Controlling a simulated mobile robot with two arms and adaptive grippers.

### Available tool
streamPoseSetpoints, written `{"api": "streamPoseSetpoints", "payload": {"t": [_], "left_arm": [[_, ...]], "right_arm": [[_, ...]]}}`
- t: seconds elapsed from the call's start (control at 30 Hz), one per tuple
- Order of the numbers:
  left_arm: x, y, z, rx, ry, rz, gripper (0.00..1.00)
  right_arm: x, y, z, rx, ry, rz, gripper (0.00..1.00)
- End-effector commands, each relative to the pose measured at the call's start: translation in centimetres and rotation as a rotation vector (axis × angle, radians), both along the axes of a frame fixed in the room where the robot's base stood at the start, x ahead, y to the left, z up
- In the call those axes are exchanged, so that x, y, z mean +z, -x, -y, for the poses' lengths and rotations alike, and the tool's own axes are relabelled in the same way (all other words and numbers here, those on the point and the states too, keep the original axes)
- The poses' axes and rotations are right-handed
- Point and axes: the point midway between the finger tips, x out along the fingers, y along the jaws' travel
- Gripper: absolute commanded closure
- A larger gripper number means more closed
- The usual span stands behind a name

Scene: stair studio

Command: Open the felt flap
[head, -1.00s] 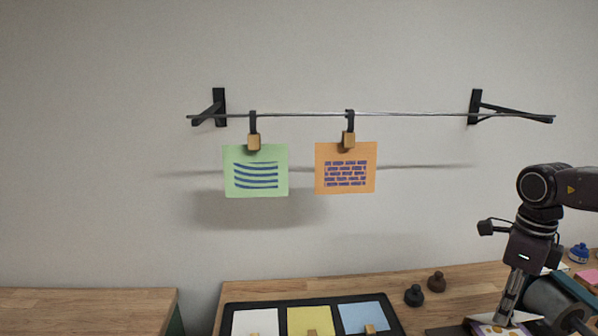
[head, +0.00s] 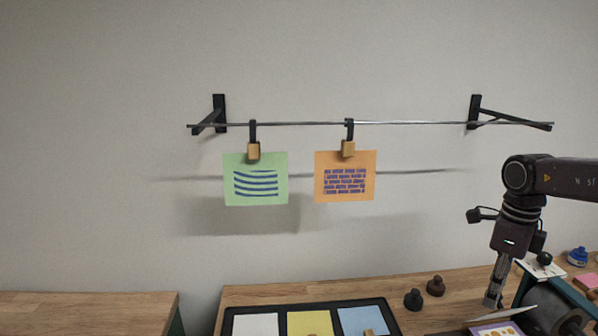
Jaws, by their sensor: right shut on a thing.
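My right gripper (head: 493,299) is at the lower right, pointing down, with its fingers shut. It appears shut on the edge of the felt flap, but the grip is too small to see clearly. A thin grey sheet edge (head: 508,313), which looks like part of the flap, shows tilted just below the fingertips. A purple and white printed card (head: 495,330) lies under it, cut off by the frame's bottom edge. My left gripper is not in view.
A black tray (head: 226,322) with white, yellow and blue sheets lies at the bottom centre. Two dark knobs (head: 413,299) (head: 436,286) stand between it and my right gripper. A green note (head: 255,197) and an orange note (head: 345,161) hang from the wall wire.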

Motion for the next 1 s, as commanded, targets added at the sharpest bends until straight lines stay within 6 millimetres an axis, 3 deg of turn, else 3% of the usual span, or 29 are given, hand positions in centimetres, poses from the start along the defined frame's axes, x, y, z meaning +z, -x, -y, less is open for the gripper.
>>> {"api": "streamPoseSetpoints", "payload": {"t": [1.0], "left_arm": [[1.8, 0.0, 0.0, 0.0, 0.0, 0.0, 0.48]], "right_arm": [[0.7, -3.9, -0.3, -0.002, 0.0, 0.001, 0.93]]}}
